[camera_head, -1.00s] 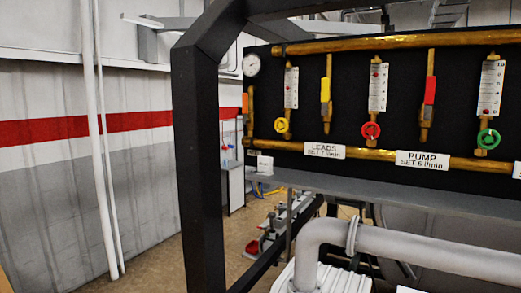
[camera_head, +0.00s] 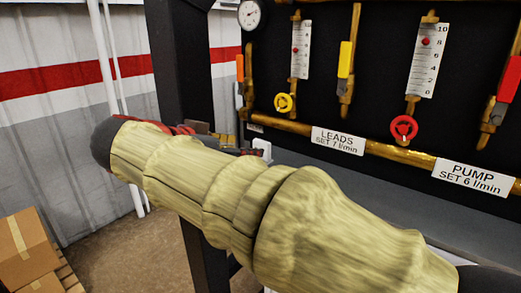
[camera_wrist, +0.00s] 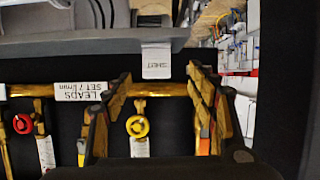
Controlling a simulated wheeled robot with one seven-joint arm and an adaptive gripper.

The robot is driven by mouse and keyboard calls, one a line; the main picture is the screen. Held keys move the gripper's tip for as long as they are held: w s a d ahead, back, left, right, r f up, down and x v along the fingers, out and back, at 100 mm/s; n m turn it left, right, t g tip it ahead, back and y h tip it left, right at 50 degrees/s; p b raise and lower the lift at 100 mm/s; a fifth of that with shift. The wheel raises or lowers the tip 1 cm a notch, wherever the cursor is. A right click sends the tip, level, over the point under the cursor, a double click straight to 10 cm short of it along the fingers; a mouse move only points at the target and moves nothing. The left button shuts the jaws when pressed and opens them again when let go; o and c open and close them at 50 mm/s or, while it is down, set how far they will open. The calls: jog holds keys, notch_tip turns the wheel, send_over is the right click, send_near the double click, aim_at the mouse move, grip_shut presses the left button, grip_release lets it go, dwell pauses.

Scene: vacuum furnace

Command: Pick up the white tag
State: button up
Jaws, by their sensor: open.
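The white tag (camera_wrist: 156,60) is a small card with dark lettering that appears upside down in the wrist view. It lies at the grey ledge, between and just beyond my gripper's fingertips (camera_wrist: 158,74). The fingers are apart, with nothing seen between them, and I see no contact with the tag. In the head view a small white piece that looks like the tag (camera_head: 262,147) shows just right of my gripper (camera_head: 222,140). My covered forearm hides most of the gripper there.
The black panel carries a brass pipe (camera_head: 300,127), a LEADS label (camera_head: 338,140), a PUMP label (camera_head: 473,178), a yellow valve wheel (camera_head: 284,103) and a red one (camera_head: 404,128). A black frame post (camera_head: 180,70) stands close to the gripper. Cardboard boxes (camera_head: 25,248) sit lower left.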

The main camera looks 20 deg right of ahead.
aim_at(258, 143)
jog(key=p+x, duration=0.1)
jog(key=x, duration=0.2)
jog(key=p+x, duration=0.1)
jog(key=x, duration=0.3)
jog(key=shift+s+d, duration=0.15)
jog(key=shift+d, duration=0.25)
jog(key=shift+w+d+f, duration=0.2)
jog(key=shift+w, duration=0.05)
jog(key=shift+c, duration=1.1)
jog(key=c, duration=0.8)
jog(key=shift+c, duration=0.2)
